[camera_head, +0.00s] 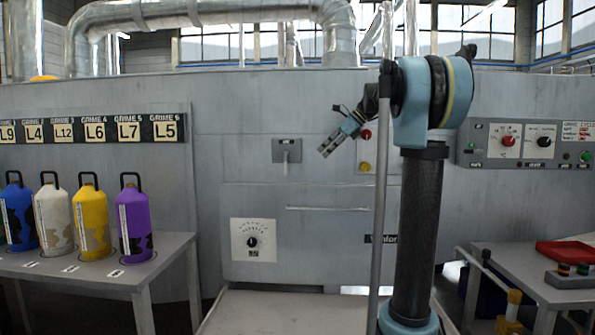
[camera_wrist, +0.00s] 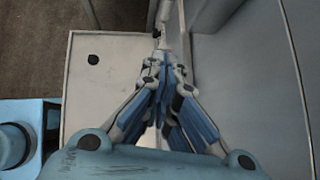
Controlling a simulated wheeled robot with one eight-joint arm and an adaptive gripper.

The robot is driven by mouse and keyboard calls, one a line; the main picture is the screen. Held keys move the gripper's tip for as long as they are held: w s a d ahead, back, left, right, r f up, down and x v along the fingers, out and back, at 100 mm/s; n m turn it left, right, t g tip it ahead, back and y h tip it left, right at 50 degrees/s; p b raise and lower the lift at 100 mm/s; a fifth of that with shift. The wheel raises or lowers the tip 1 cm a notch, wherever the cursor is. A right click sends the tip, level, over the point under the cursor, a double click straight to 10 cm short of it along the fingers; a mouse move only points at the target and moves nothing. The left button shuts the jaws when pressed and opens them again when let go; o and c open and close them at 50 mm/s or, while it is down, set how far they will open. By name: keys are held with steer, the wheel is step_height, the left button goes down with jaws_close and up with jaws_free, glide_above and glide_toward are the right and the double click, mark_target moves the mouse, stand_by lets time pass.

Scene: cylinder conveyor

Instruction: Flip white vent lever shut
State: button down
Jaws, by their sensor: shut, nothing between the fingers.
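A small grey plate (camera_head: 287,145) with a pale lever (camera_head: 285,160) pointing down is on the grey machine wall, just left of my gripper (camera_head: 325,151) in the head view. My gripper is shut and empty, tilted with its tips toward the lower left, and seems apart from the lever. In the wrist view the closed fingers of my gripper (camera_wrist: 163,62) point toward the top. A thin pale piece (camera_wrist: 163,18) shows beyond the tips; I cannot tell whether it is the lever.
A red and a yellow button are on a panel (camera_head: 366,150) behind my arm. A dial (camera_head: 253,241) and a handle bar (camera_head: 328,208) are lower on the wall. Coloured bottles stand on a left table (camera_head: 150,268). A control box (camera_head: 520,143) is at right.

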mark_target(286, 164)
stand_by(0.3)
steer(key=a+r+x, duration=0.2)
steer(key=x, duration=1)
steer(key=shift+w+a+f, duration=0.2)
steer(key=shift+w+f, duration=0.1)
steer(key=shift+a, duration=0.15)
steer(key=shift+f+y, duration=0.1)
steer(key=shift+y, duration=0.2)
